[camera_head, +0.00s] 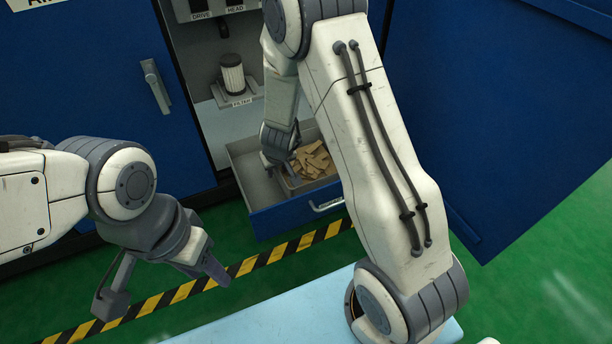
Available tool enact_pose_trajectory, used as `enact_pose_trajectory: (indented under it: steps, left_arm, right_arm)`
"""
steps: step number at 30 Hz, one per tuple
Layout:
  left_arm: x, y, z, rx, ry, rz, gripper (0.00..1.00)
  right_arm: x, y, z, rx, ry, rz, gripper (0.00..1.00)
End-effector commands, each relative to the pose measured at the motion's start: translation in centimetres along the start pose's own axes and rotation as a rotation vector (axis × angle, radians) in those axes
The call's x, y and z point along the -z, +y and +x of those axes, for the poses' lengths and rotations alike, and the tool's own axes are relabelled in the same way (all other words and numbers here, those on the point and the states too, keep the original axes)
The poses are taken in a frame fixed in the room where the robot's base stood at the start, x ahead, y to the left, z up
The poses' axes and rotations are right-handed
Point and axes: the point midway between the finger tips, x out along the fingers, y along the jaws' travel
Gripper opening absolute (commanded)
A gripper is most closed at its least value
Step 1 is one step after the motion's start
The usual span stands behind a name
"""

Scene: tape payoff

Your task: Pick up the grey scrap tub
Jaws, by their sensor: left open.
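The grey scrap tub (293,184) sits inside a pulled-out drawer and holds tan scrap pieces (314,161). My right arm passes in front of it and hides its right part. My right gripper (277,163) points down at the tub's left side, inside the drawer. Its fingers are small and partly hidden, so I cannot tell whether they grip the rim. My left gripper (162,288) is open and empty at the lower left, in front of the drawer and well away from the tub.
The blue-fronted drawer (282,216) extends from a blue cabinet, with a handle on its front. A white filter (232,75) stands on the shelf above. An open blue door (500,110) stands at the right. A striped floor line and a light-blue surface (290,318) lie in front.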

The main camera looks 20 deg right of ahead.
Motion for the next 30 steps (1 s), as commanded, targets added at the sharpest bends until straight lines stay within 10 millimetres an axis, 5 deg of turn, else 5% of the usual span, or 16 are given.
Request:
enact_pose_trajectory:
  steps: [3,13,17,30]
  left_arm:
    - [-0.1,-0.1,1.5,0.000,0.000,0.000,0.50]
    - [-0.1,-0.1,1.6,0.000,0.000,0.000,0.50]
    - [-0.1,-0.1,1.6,0.000,0.000,0.000,0.50]
    - [-0.1,-0.1,1.6,0.000,0.000,0.000,0.50]
  right_arm:
    - [-0.2,-0.1,2.0,0.000,0.000,0.001,0.40]
    - [0.0,0.0,2.3,0.000,0.001,0.000,0.40]
    - [0.0,0.0,2.3,0.000,0.001,0.000,0.00]
    - [0.0,0.0,2.2,0.000,0.001,0.000,0.00]
